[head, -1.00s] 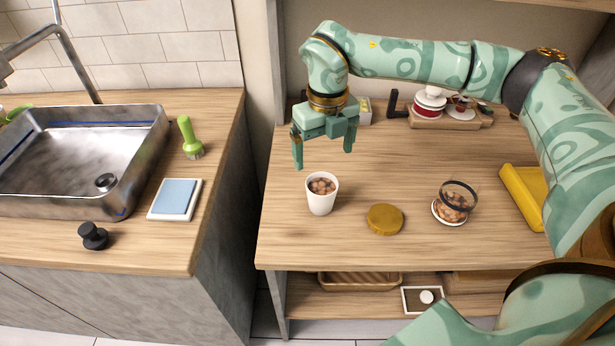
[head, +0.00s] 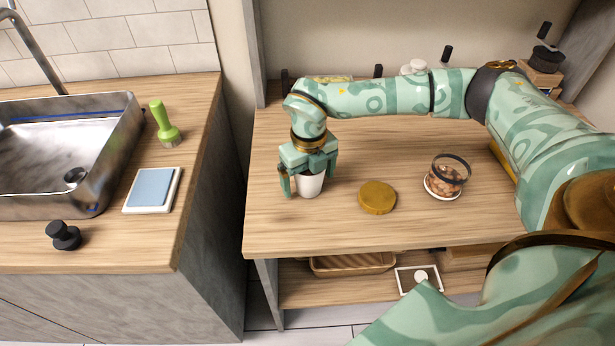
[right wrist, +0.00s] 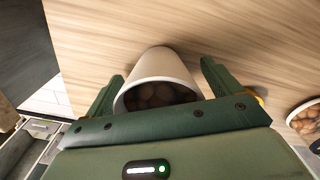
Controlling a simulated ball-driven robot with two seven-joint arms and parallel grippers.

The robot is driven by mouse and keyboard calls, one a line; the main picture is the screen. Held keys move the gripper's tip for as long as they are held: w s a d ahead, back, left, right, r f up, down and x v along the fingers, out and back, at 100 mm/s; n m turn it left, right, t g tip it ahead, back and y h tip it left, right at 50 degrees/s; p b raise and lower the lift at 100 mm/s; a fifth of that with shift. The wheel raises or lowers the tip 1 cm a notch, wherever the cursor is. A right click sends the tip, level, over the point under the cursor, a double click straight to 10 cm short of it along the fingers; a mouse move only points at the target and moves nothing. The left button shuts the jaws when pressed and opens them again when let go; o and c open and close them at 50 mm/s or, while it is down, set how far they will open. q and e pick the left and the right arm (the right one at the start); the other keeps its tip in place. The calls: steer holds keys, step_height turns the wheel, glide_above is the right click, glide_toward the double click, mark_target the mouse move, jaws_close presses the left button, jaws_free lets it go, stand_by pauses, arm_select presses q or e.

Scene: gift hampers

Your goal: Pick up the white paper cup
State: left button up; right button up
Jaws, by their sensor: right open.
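The white paper cup (head: 311,186) stands upright on the wooden table, near its left end. In the right wrist view the cup (right wrist: 162,65) shows round brown things inside it. My right gripper (head: 305,186) is over the cup from above, with its fingers apart on either side of it. In the right wrist view the open fingers of the right gripper (right wrist: 160,85) flank the cup, with a gap visible on the right side. The gripper hides the cup's top in the head view. My left gripper is not in view.
A round mustard-coloured lid (head: 377,197) lies right of the cup. Further right stands a glass jar (head: 447,177) of brown things. A sink counter (head: 150,240) stands left, across a gap. Bare table lies in front of the cup.

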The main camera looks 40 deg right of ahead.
steer(key=shift+f, duration=0.6)
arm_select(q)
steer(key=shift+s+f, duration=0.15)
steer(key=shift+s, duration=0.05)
arm_select(e)
steer(key=shift+r, duration=0.1)
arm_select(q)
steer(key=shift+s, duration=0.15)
arm_select(e)
steer(key=c, duration=1.2)
steer(key=shift+o, duration=0.2)
steer(key=shift+r, duration=0.15)
